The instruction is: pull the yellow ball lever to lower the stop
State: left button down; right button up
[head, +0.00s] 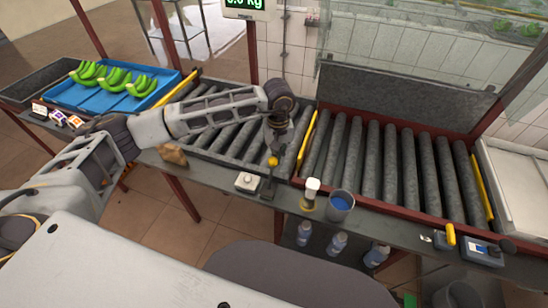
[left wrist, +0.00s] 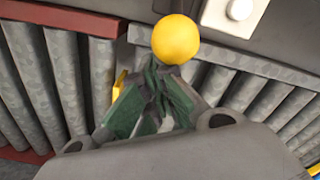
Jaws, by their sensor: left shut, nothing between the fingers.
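The yellow ball (head: 273,161) tops a dark lever on the front ledge of the roller table. It also shows large in the left wrist view (left wrist: 176,39), just beyond my fingertips. My left gripper (head: 275,146) points down just above and behind the ball in the head view. In the left wrist view its green-grey fingers (left wrist: 158,80) are shut with nothing between them. Whether they touch the ball I cannot tell. A yellow bar (head: 306,140) stands between the two roller sections; I cannot tell whether it is the stop. My right gripper is not in view.
A white button box (head: 246,181) sits left of the lever. A white-capped jar (head: 311,193) and a blue-filled cup (head: 340,204) stand to its right. Green bananas lie in a blue tray (head: 153,99) at the left. The right-hand rollers (head: 385,170) are empty.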

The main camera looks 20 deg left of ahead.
aim_at(271, 171)
pick_arm(q)
jog(key=shift+s, duration=0.15)
jog(key=shift+s+a, duration=0.1)
jog(key=shift+s, duration=1.45)
jog(key=shift+s+b, duration=0.45)
jog(key=shift+s, duration=1.65)
jog(key=shift+w, duration=0.15)
jog(key=shift+w+b, duration=0.45)
jog(key=shift+b, duration=0.1)
jog(key=shift+r, duration=0.15)
notch_tip(271, 171, up, 10)
jog(key=p, duration=0.3)
